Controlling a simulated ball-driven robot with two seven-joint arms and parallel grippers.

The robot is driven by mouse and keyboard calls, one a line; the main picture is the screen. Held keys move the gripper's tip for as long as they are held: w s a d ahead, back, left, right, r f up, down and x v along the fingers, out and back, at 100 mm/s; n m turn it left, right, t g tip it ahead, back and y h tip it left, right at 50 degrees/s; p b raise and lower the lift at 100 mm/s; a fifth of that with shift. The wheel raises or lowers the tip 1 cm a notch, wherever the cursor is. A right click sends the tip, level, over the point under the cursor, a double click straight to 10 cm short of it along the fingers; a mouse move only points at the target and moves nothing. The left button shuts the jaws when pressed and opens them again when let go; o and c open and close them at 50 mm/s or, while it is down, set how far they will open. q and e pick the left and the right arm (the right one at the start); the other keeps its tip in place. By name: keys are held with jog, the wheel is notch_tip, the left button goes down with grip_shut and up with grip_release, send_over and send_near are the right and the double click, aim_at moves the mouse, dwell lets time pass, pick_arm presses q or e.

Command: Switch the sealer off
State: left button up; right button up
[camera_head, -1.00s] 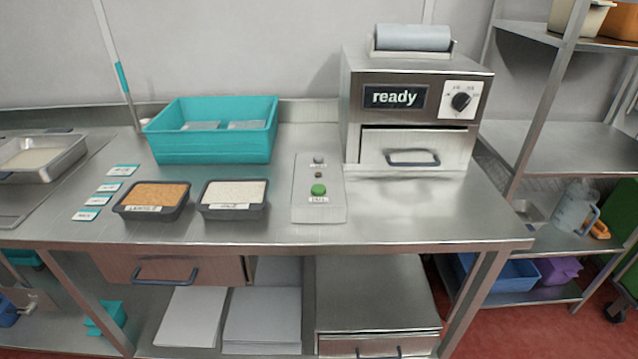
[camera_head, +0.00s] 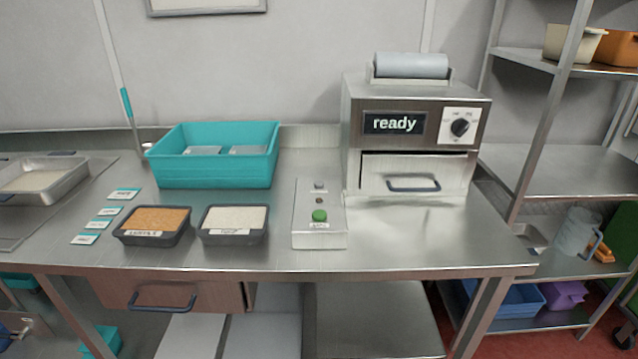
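The sealer (camera_head: 414,165) is a steel box at the back right of the steel table, with a film roll (camera_head: 411,66) on top. Its display (camera_head: 394,123) reads "ready". A black rotary knob (camera_head: 459,127) sits on a white dial plate at the right of its front; the dial's small markings are too blurred to read. A drawer with a dark handle (camera_head: 413,184) is shut below the display. A control panel (camera_head: 319,234) with a green button (camera_head: 319,215) lies left of the sealer. Neither of my grippers is in view.
A teal bin (camera_head: 212,173) stands at the back of the table (camera_head: 400,245). Two dark trays, one with orange food (camera_head: 155,220) and one with white food (camera_head: 233,218), sit before it. Steel shelving (camera_head: 560,170) stands at the right. The table front below the sealer is clear.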

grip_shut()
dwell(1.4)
